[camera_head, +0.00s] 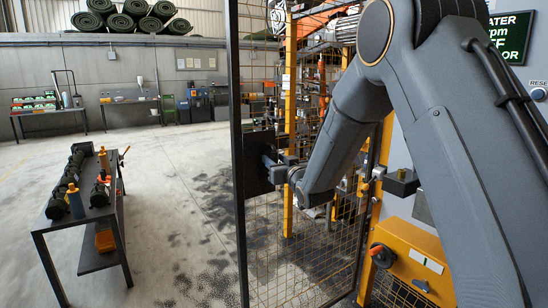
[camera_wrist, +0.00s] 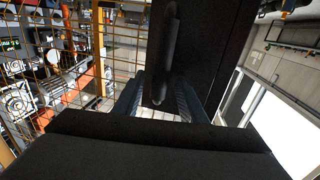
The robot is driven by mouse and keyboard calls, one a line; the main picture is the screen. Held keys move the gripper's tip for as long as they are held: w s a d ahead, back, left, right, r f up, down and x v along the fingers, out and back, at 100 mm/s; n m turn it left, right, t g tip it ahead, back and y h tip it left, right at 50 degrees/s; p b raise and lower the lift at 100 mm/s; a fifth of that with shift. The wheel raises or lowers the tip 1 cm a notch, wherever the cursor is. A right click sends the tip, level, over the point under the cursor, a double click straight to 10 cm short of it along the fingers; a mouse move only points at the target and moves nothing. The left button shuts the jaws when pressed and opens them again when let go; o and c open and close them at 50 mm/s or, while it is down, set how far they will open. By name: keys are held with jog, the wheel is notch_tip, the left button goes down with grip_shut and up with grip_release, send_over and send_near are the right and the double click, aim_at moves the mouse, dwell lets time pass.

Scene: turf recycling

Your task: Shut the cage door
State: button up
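The cage door (camera_head: 237,130) is a tall dark frame with wire mesh. It stands open, swung out from the yellow cage posts. A black plate (camera_head: 254,172) sits on its free edge, and in the wrist view the same plate (camera_wrist: 215,45) carries an upright dark bar handle (camera_wrist: 167,60). My gripper (camera_head: 272,168) is at this plate. In the wrist view my gripper's fingers (camera_wrist: 160,92) are apart, one on each side of the handle's lower end. Whether they touch the handle is hard to tell.
A dark bench (camera_head: 100,212) with rolls and bottles stands at the left. Yellow cage posts (camera_head: 289,110) and machinery are behind the mesh. A yellow box (camera_head: 410,262) with a red knob is at the lower right. The floor between bench and door is clear.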

jog(key=shift+w+a, duration=0.3)
jog(key=shift+w, duration=0.35)
grip_shut()
